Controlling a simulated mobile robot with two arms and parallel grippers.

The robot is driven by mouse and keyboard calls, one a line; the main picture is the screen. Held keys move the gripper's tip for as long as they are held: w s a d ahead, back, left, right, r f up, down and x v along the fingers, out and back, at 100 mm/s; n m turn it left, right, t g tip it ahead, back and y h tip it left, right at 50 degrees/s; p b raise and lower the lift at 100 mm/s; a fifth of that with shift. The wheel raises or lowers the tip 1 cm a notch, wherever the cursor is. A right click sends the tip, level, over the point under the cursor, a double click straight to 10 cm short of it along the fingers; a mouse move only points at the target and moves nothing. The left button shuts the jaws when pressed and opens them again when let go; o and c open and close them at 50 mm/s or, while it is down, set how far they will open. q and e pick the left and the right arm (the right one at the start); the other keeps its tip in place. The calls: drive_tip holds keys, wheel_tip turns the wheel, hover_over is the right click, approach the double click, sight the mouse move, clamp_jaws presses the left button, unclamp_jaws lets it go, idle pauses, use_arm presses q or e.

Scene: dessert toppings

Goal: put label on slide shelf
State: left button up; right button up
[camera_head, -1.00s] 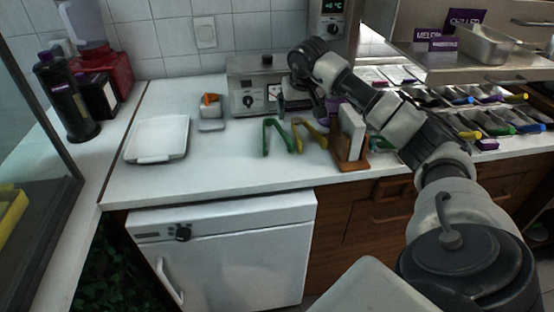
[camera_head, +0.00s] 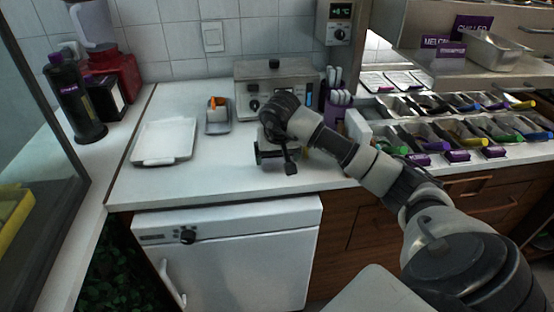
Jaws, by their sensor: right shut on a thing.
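My right gripper (camera_head: 277,158) is low over the counter, in front of the grey machine. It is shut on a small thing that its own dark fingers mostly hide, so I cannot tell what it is. Purple labels stand on the metal shelf (camera_head: 405,48) at upper right: a melon label (camera_head: 443,41), a smaller one just below it, and a chilled label (camera_head: 471,27). I cannot tell whether this is the slide shelf. My left gripper is out of view.
A white tray (camera_head: 165,141) and a small grey dish (camera_head: 217,122) with an orange-topped item lie left of the gripper. The grey machine (camera_head: 280,88) stands behind it. Topping bins (camera_head: 430,146) fill the right counter. The counter's front left is clear.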

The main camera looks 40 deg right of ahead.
drive_tip(key=shift+f, duration=0.9)
drive_tip(key=shift+f, duration=0.2)
drive_tip(key=o, duration=0.7)
drive_tip(key=shift+r, duration=0.15)
